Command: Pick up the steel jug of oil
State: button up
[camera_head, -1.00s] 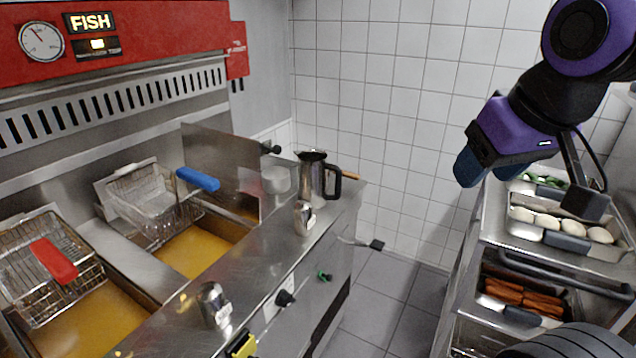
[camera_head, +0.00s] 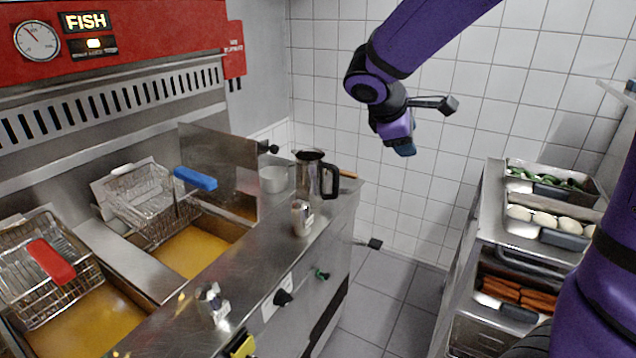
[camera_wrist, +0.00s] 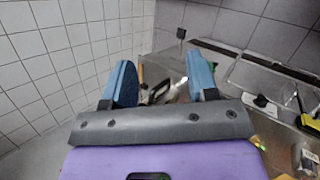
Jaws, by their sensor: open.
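The steel jug (camera_head: 309,176), with a dark handle on its right side, stands upright on the far end of the steel fryer counter in the head view. Its contents cannot be made out. My gripper (camera_head: 402,150) is to the right of the jug and higher, apart from it, pointing downward. In the wrist view my gripper (camera_wrist: 162,78) shows two blue fingers spread wide with nothing held. A shiny object seen between and beyond the fingers may be the jug, but it is partly hidden by the gripper body.
Fryer baskets (camera_head: 150,200) hang over oil at left. A tiled wall (camera_head: 455,130) is behind. Food trays (camera_head: 548,226) are at right, across open floor.

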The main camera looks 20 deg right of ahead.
jog(key=w+a+f+n+t+h, duration=0.2)
jog(key=w+a+f+n, duration=0.2)
jog(key=w+f+n, duration=0.6)
jog(key=n+t, duration=0.4)
jog(key=n, duration=0.2)
send_near(335, 183)
jog(key=shift+t, duration=0.3)
jog(key=shift+f+x, duration=0.2)
jog(key=shift+x, duration=5.5)
jog(key=shift+s, duration=0.1)
grip_shut()
